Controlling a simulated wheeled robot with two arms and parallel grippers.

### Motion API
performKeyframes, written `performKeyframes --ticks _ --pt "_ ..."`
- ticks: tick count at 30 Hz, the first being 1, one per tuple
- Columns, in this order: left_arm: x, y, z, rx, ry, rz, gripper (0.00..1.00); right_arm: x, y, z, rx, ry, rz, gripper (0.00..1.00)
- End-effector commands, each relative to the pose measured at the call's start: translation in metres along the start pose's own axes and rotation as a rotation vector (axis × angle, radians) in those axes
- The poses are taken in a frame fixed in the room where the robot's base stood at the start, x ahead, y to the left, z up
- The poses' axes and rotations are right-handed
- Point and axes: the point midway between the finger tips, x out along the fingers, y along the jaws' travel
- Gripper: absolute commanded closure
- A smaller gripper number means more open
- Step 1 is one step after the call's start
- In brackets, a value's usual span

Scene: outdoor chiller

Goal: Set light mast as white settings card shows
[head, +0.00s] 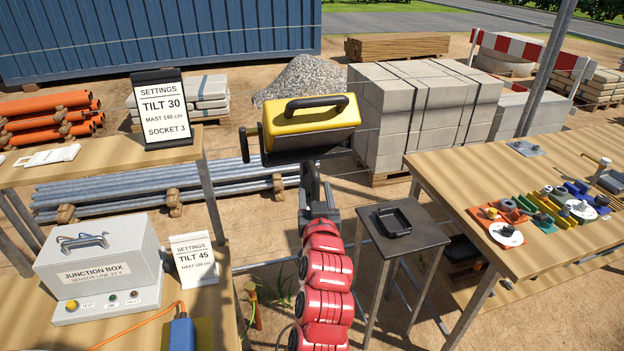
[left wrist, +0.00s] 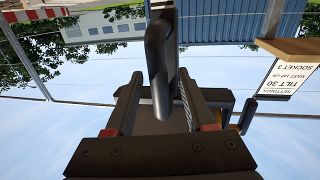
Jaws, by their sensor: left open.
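The yellow lamp head (head: 312,120) of the light mast has a black handle (head: 318,104) on top and a dark lever at its left end. My left gripper (head: 312,172) is just below the lamp, open. In the left wrist view its fingers (left wrist: 160,88) stand either side of a dark bar (left wrist: 160,55), not closed on it. The mast below is hidden behind my arm. A white settings card (head: 195,260) at lower left reads TILT 45, MAST 120 cm; lower text is cut off. A black-framed card (head: 163,115) reads TILT 30, MAST 140 cm, SOCKET 3. My right gripper is out of view.
A grey junction box (head: 100,262) stands on the left bench by an orange cable and blue plug (head: 182,333). A small dark stand (head: 415,240) holds a black tray. The right wooden table (head: 450,160) carries coloured parts. Concrete blocks (head: 390,115) are stacked behind.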

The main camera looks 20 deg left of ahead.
Motion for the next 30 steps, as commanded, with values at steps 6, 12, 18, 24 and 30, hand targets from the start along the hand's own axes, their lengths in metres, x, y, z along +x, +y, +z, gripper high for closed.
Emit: performKeyframes --ticks 6,12,18,24,30 --pt "0.0 0.0004 0.0001 0.0 0.0 0.0 0.45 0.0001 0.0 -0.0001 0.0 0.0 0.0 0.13" --pt "0.0 0.0002 -0.0001 0.0 0.001 0.0 0.69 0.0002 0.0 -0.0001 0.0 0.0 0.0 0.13" --pt "0.0 0.0002 0.0 0.0 0.0 0.0 1.0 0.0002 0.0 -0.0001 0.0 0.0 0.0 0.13" --pt "0.0 0.0001 0.0 0.0 0.0 0.0 1.0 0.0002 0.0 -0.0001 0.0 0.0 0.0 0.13" --pt "0.0 0.0002 0.0 0.0 0.0 0.0 1.0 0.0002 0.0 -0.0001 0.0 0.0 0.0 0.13"
